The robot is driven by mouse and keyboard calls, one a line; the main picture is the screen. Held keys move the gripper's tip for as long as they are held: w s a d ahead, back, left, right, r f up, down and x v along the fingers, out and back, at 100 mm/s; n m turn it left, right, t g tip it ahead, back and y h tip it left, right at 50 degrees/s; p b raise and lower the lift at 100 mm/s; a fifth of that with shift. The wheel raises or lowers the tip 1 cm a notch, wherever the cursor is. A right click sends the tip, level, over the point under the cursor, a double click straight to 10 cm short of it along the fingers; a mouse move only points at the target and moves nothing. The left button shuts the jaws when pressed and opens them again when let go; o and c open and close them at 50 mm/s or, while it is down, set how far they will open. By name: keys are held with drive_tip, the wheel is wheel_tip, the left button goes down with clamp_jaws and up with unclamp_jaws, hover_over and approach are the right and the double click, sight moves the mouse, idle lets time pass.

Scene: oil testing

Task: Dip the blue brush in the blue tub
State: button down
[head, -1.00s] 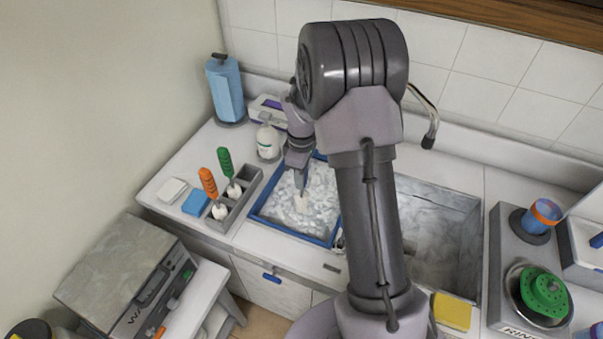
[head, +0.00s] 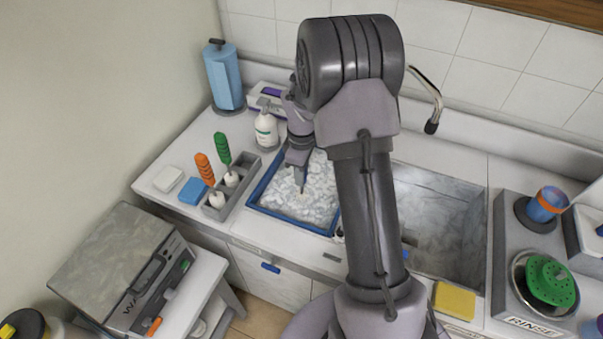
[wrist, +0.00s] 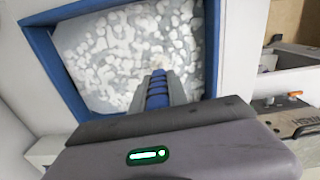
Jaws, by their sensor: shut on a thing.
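The blue tub (head: 268,179) is sunk in the counter left of centre, full of white foamy liquid, and its blue rim also shows in the wrist view (wrist: 55,72). My gripper (head: 300,180) is over the tub, pointing down. In the wrist view my gripper (wrist: 158,98) is shut on the ribbed blue handle of the blue brush (wrist: 157,86). The brush's lower end is at the foam surface and its bristles are mostly hidden; how deep they are cannot be told.
A grey holder (head: 243,192) left of the tub carries an orange-handled brush (head: 204,168) and a green-handled brush (head: 222,148). A soap bottle (head: 266,130) stands close behind the tub's left corner. An empty sink basin (head: 445,225) lies to the right.

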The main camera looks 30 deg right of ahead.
idle(0.5)
wheel_tip(320, 180, up, 11)
drive_tip(key=p, duration=0.9)
drive_tip(key=shift+r, duration=0.1)
idle(0.3)
